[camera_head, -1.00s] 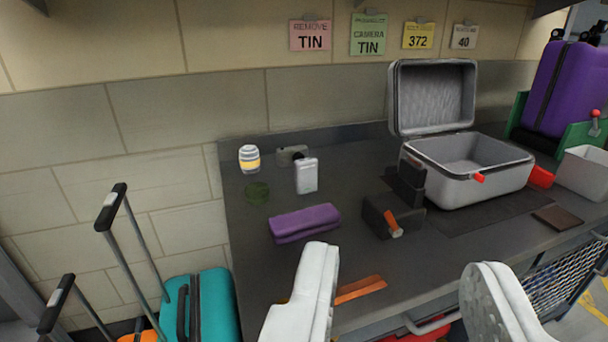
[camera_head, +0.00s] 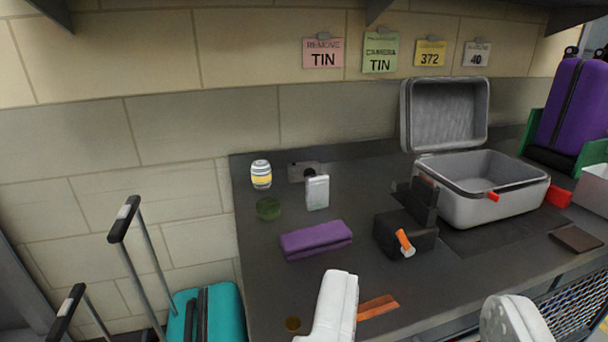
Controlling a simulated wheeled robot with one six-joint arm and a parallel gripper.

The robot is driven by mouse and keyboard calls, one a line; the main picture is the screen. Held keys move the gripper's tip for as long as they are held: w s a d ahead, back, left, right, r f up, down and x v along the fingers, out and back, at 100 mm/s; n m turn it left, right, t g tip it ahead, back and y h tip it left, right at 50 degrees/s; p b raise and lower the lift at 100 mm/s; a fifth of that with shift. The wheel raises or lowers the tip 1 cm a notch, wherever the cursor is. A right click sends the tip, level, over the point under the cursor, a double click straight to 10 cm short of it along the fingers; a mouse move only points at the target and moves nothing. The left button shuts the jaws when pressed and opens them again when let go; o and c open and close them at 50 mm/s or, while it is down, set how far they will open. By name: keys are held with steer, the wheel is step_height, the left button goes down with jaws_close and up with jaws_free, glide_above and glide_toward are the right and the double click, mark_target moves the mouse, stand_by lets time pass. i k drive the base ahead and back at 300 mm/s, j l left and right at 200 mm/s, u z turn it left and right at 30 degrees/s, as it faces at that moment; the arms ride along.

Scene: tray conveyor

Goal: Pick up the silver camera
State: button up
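A small silver camera (camera_head: 296,171) with a dark lens lies at the back of the dark counter, close to the wall. A white and grey box-shaped item (camera_head: 317,193) stands upright in front of it and hides part of its right side. My gripper (camera_head: 424,310) is at the bottom of the view with its two pale fingers wide apart.
A yellow-banded jar (camera_head: 261,175) and a green round item (camera_head: 268,208) are left of the camera. A purple case (camera_head: 316,240), a black box (camera_head: 405,232) and an orange strip (camera_head: 377,307) lie nearer. An open grey suitcase (camera_head: 490,207) is at right. Shelving overhangs the top.

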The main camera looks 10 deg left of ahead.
mark_target(298, 172)
steer(key=i+l+u, duration=0.2)
steer(key=i+l, duration=0.15)
steer(key=i+l+u, duration=0.2)
steer(key=i+l, duration=0.15)
steer(key=i+l+u, duration=0.2)
steer(key=l, duration=0.35)
steer(key=i, duration=0.1)
